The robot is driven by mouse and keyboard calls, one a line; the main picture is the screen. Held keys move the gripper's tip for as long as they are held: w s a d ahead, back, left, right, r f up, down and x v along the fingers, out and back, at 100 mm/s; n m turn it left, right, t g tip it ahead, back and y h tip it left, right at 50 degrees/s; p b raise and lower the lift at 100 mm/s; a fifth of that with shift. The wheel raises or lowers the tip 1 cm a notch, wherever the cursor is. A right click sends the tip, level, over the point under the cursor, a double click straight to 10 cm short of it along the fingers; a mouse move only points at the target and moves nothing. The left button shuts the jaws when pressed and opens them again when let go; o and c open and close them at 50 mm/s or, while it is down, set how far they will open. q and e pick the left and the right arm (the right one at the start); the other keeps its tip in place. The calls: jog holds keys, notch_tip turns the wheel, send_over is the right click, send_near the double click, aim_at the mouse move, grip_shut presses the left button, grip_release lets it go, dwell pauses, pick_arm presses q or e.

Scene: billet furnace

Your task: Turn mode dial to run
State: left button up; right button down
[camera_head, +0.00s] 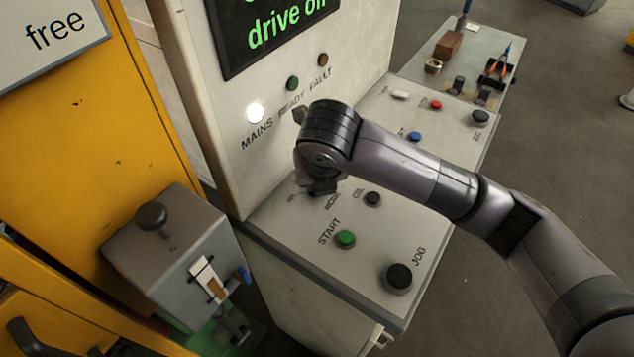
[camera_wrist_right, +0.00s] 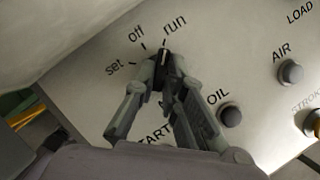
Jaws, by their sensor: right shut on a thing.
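The mode dial (camera_wrist_right: 162,56) is a small black knob on the pale sloped panel. It sits below the printed words set, off and run in the right wrist view. A white line on it points up, close to the run tick. My right gripper (camera_wrist_right: 162,76) is shut on the dial, one finger on each side. In the head view my right gripper (camera_head: 319,188) reaches down to the panel (camera_head: 290,222) and hides the dial. My left gripper is not in view.
A green START button (camera_head: 345,239), a black JOG button (camera_head: 398,277) and an OIL button (camera_head: 373,199) are near the gripper. The upright display (camera_head: 280,25) reads "drive off", with a lit MAINS lamp (camera_head: 256,112). A grey box (camera_head: 170,255) stands at left.

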dwell(0.3)
jog(key=c, duration=1.7)
grip_release()
jog(key=shift+o, duration=0.2)
jog(key=v, duration=1.2)
